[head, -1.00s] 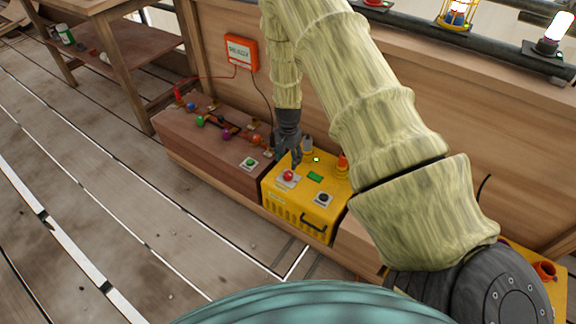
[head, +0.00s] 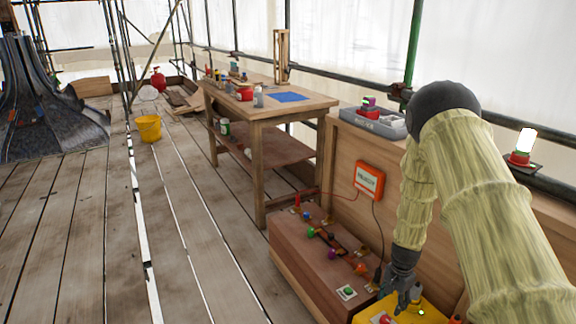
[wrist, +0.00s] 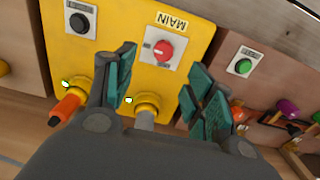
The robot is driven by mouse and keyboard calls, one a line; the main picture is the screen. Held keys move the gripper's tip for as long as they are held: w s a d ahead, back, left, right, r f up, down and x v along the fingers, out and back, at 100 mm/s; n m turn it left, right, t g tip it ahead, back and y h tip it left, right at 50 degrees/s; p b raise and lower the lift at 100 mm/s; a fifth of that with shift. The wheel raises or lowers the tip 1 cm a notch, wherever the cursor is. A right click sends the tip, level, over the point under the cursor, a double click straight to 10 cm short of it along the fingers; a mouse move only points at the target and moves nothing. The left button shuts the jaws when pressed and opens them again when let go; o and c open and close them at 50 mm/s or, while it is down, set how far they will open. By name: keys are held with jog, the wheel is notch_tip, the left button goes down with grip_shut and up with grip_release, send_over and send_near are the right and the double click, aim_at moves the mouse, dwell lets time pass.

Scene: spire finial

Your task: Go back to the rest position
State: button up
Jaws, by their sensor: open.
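My gripper (head: 398,292) hangs over the left part of the yellow box (head: 428,312) at the lower right of the head view. In the wrist view my gripper (wrist: 165,88) has its two teal-padded fingers spread, with nothing between them. The yellow box also fills the middle of that view (wrist: 120,25). Its red knob (wrist: 163,50) under the MAIN label lies just beyond the gap between the fingers. Whether a finger touches the box cannot be told. My arm reaches down from the right side of the head view.
A brown box with coloured knobs (head: 292,245) stands left of the yellow box. A red-orange sign box (head: 369,180) is on the panel behind. A wooden workbench (head: 262,112) stands further back. A yellow bucket (head: 149,129) is on the planks, with open floor (head: 100,250) at left.

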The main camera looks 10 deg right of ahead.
jog(key=s+a+f+n+h, duration=0.1)
jog(key=s+a+f+n, duration=0.35)
jog(key=s, duration=0.65)
jog(key=s+a+f+n, duration=0.3)
jog(key=s+a+f, duration=0.3)
jog(key=s, duration=0.6)
jog(key=s+a+r+n+y, duration=0.1)
jog(key=s+a+n, duration=0.2)
jog(key=s+a, duration=0.35)
jog(key=s+a+n, duration=0.3)
jog(key=s, duration=0.7)
notch_tip(320, 180, up, 21)
jog(key=w+p, duration=0.1)
jog(key=p, duration=1.9)
jog(key=shift+p, duration=0.3)
jog(key=shift+f+m, duration=0.1)
jog(key=shift+m, duration=0.15)
